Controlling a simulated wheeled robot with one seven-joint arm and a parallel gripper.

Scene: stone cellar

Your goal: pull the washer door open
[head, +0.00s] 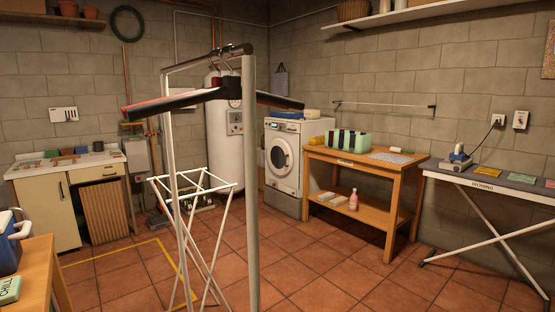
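The white front-loading washer (311,160) stands against the back wall, right of the tall white boiler. Its round door (281,155), with dark glass in a pale ring, is on the front and looks shut. A handle on the door is too small to make out. A control panel runs above the door. My gripper is not in view.
A garment rail (250,180) with hangers stands close in front, left of the washer. A white drying rack (205,185) is behind it. A wooden table (415,165) is right of the washer, and an ironing board (500,190) is further right. Tiled floor is clear between.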

